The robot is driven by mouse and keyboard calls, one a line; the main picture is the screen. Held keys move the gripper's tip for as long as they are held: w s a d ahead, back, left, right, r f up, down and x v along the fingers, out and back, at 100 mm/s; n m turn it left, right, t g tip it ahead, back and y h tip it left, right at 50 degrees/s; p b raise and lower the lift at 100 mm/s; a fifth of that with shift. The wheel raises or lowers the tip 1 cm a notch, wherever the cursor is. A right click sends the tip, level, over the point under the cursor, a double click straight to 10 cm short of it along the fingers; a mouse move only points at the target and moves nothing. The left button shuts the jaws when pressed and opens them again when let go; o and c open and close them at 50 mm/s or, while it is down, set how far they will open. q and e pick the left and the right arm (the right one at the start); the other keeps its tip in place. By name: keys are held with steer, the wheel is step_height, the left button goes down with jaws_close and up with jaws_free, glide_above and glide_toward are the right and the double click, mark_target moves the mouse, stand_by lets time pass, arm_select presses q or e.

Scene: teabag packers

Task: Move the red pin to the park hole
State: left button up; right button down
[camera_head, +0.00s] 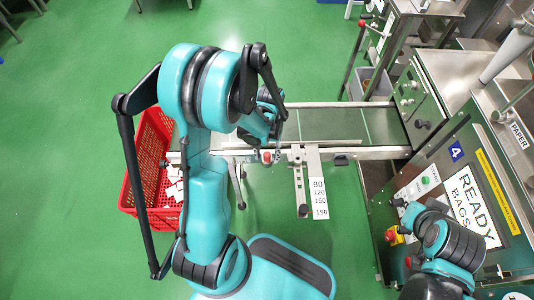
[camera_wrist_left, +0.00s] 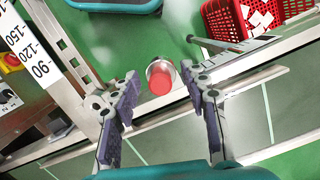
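The red pin (camera_head: 267,157) has a round red top on a metal collar and stands on the near rail of the conveyor. In the left wrist view, the red pin (camera_wrist_left: 160,78) is between and just beyond the fingertips of my left gripper (camera_wrist_left: 162,100). That gripper is open, with a gap on both sides of the pin. In the head view my left gripper (camera_head: 268,140) is partly hidden by its own arm. I cannot make out the park hole clearly. My right gripper (camera_head: 402,205) is by the machine panel, and its fingers are unclear.
A bracket (camera_head: 300,178) with a number scale (camera_head: 319,190) sticks out from the rail, right of the pin. A red crate (camera_head: 134,190) holding white bags is at left. The conveyor belt (camera_head: 345,124) is empty. The READY BAGS machine (camera_head: 455,150) stands at right.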

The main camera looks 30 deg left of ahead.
arm_select(q)
step_height(320, 180, up, 12)
steer(key=w, duration=0.1)
steer(key=shift+w+a, duration=0.25)
steer(key=shift+w, duration=0.1)
stand_by(0.5)
steer(key=s+d+r+m+t, duration=0.3)
steer(key=s+d+r+t, duration=0.3)
steer(key=t, duration=0.3)
steer(key=shift+s+d+r, duration=0.4)
steer(key=shift+d+r, duration=0.2)
steer(key=shift+d, duration=0.15)
